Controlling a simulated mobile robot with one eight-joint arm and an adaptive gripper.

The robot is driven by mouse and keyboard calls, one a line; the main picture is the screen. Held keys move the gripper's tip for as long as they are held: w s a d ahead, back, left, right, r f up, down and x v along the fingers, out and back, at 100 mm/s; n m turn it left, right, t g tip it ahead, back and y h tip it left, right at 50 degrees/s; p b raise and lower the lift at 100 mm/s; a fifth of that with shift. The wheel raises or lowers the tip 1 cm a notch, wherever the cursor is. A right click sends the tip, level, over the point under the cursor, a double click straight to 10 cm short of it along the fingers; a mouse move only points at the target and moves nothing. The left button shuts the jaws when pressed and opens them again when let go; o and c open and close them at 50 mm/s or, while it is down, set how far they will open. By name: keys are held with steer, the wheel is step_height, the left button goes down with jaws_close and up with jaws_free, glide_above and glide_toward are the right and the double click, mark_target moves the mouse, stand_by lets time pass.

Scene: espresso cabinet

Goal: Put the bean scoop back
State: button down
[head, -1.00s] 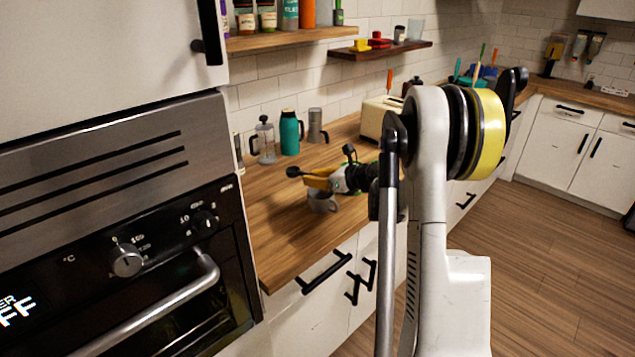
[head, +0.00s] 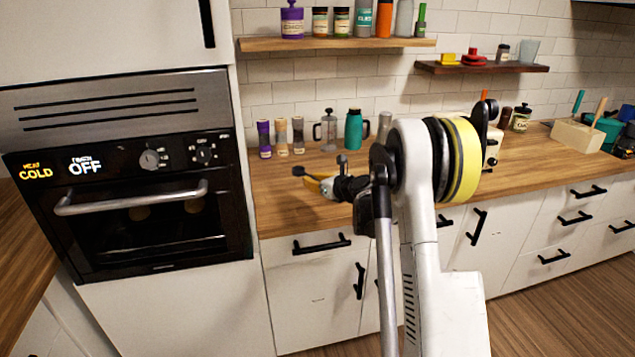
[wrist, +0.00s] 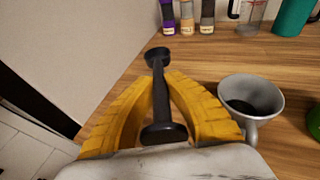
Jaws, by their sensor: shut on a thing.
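The bean scoop (wrist: 158,90) is a dark, two-ended piece with a round head at each end. In the wrist view it lies lengthwise between the yellow fingers of my gripper (wrist: 161,78), which is shut on it. In the head view my gripper (head: 318,184) is over the wooden counter, and one dark end of the scoop (head: 298,171) sticks out to its left. In the wrist view the scoop seems held above the counter. A grey mug (wrist: 265,92) with something dark inside stands just right of my gripper; I cannot make it out in the head view.
Purple, tan and dark jars (head: 282,138), a glass press (head: 328,130) and a teal jug (head: 354,129) stand along the back wall. The tall oven cabinet (head: 130,165) bounds the counter (head: 285,205) at left. Wall shelves (head: 335,44) hang above. The counter's left front is clear.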

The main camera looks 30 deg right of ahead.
mark_target(311, 206)
steer(key=shift+a+f, duration=0.2)
steer(key=shift+f, duration=0.1)
steer(key=shift+w+f+b, duration=0.1)
steer(key=shift+f+b, duration=0.45)
steer(key=shift+f, duration=0.15)
steer(key=shift+f+b, duration=1.3)
steer(key=shift+f, duration=1.15)
steer(key=shift+f+b, duration=0.5)
steer(key=shift+f, duration=0.1)
steer(key=c, duration=1.5)
jaws_free()
